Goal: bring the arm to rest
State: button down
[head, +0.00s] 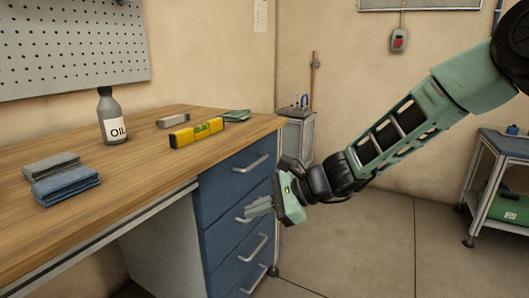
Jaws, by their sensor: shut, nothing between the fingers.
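My arm comes in from the upper right of the head view and reaches down to the left. My gripper (258,207) is shut and empty. It is in front of the blue drawers (232,191) of the workbench, below the level of the bench top. Its fingers point left toward the drawer fronts, and they hide part of one drawer handle. I cannot tell whether the fingertips touch the drawer front. No tape reels can be made out.
The wooden bench top (120,185) carries an oil bottle (111,118), a yellow level (196,132), folded cloths (66,187) and a small grey object (173,120). A cart (497,190) with a green case stands at the right. The floor (360,250) between is clear.

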jog(key=s+d+n+g+h, duration=0.1)
jog(key=s+n+g+h, duration=0.1)
jog(key=s+n, duration=0.55)
jog(key=s+d+n+g+h, duration=0.2)
jog(key=s+n+h, duration=0.15)
jog(key=s, duration=0.65)
jog(key=s+d+n+t+h, duration=0.2)
jog(key=s+d+n+h, duration=0.4)
jog(key=s+d+n, duration=0.6)
notch_tip(320, 180, up, 22)
jog(key=m+p, duration=0.1)
jog(key=p, duration=2)
jog(key=shift+d+f, duration=0.2)
jog(key=shift+d, duration=0.25)
